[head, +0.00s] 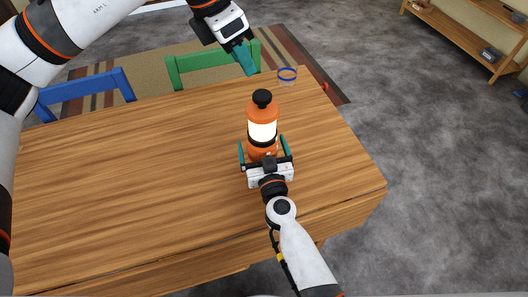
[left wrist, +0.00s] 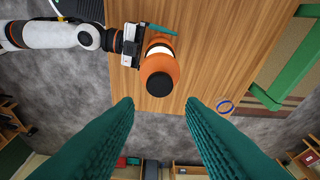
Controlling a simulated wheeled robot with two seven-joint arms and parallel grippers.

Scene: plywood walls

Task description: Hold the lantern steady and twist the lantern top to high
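The lantern (head: 262,108) is orange with a black cap and a glowing white band, and stands upright on the wooden table (head: 130,180). My right gripper (head: 264,148) is low at its near side, one teal finger on each side. Small gaps seem to show between fingers and lantern, so it looks open around it. My left gripper (head: 246,60) is above and beyond the lantern, apart from it. In the left wrist view its fingers (left wrist: 160,108) are spread with nothing between them, and the lantern's black cap (left wrist: 159,84) shows beyond them.
A green chair (head: 212,62) and a blue chair (head: 88,92) are at the far edge. Shelves (head: 480,35) stand far right. The table's left part is bare.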

